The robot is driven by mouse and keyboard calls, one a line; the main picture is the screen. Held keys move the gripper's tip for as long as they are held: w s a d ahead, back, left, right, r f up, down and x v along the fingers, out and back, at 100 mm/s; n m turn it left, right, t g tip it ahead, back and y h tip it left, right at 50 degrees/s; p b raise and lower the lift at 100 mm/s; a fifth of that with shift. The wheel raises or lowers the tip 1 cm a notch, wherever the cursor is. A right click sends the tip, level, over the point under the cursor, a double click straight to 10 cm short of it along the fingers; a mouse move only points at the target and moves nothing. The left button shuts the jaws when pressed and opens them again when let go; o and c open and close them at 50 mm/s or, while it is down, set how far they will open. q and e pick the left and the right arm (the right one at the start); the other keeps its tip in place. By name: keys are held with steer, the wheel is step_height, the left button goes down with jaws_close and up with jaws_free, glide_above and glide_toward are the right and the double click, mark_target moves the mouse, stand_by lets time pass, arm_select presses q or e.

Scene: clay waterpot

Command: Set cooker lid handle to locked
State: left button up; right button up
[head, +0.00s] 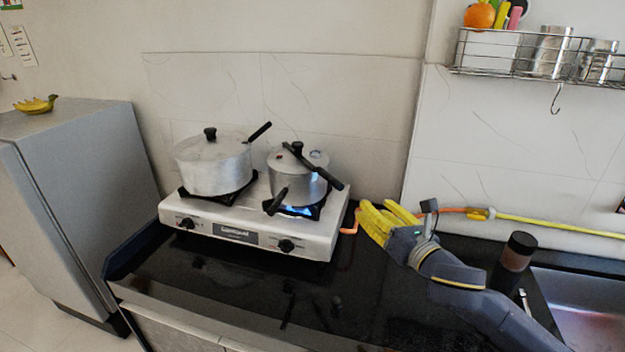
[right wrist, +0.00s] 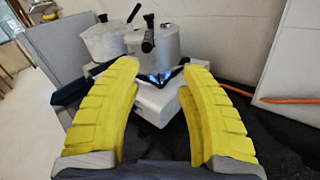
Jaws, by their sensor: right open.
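A metal pressure cooker (head: 308,188) stands upright on the right burner over a blue flame. Its lid (head: 286,160) has a black knob and a long black lid handle (head: 318,172) pointing toward the front right. The black body handle (head: 277,200) points toward the front left, so the two handles are apart and not lined up. In the right wrist view the cooker (right wrist: 164,46) stands ahead, beyond the fingertips. My right gripper (head: 382,218) is open and empty, right of the stove and apart from the cooker. My left gripper is not in view.
A second lidded pot (head: 212,168) sits on the left burner of the silver stove (head: 205,231). An orange gas hose (head: 350,229) runs behind my gripper. A dark jar (head: 518,250) and a sink (head: 590,306) are at right. The black counter (head: 250,290) in front is clear.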

mark_target(330, 179)
steer(key=shift+n, duration=0.6)
steer(key=x, duration=0.5)
steer(key=s+a+x, duration=0.1)
steer(key=x, duration=0.5)
steer(key=a+x, duration=0.1)
steer(key=x, duration=0.5)
steer(key=shift+a+f, duration=0.1)
steer(key=shift+a, duration=0.15)
jaws_close()
steer(key=shift+s, duration=0.1)
